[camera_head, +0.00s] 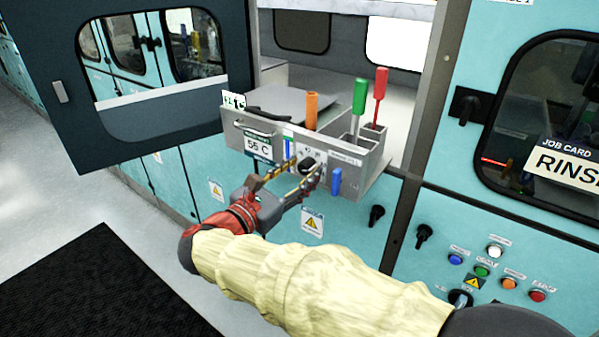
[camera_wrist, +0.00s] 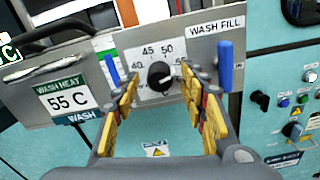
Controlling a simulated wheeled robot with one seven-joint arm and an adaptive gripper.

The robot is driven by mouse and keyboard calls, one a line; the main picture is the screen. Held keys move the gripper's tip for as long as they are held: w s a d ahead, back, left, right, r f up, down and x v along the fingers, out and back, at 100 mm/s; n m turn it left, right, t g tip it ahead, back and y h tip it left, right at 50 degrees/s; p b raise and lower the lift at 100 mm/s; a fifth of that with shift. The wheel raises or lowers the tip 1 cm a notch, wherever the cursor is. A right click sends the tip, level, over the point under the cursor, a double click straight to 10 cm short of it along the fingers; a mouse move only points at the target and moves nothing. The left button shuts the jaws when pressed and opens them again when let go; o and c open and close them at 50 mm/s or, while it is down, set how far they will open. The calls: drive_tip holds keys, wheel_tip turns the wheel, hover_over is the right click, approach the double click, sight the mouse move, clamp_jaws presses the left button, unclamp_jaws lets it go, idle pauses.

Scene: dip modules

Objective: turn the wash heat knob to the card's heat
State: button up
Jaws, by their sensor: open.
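The wash heat knob (camera_wrist: 160,75) is a round black knob on a white dial plate (camera_wrist: 146,57) in the wrist view; 40, 45 and 50 are readable around it. A small light mark shows on the knob, but I cannot tell exactly which number it points at. The heat card (camera_wrist: 68,99) hangs left of the dial and reads "WASH HEAT 55 C"; it also shows in the head view (camera_head: 258,146). My gripper (camera_wrist: 160,80) is open, its yellow-padded fingers on either side of the knob. I cannot tell whether they touch it. The right finger hides part of the dial.
Blue levers stand left (camera_wrist: 112,70) and right (camera_wrist: 225,64) of the dial, the right one under a "WASH FILL" label. Orange (camera_head: 311,110), green (camera_head: 359,95) and red (camera_head: 380,95) handles rise above the panel. An open dark door (camera_head: 150,120) stands at the left.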

drive_tip(key=v, duration=1.2)
idle(0.5)
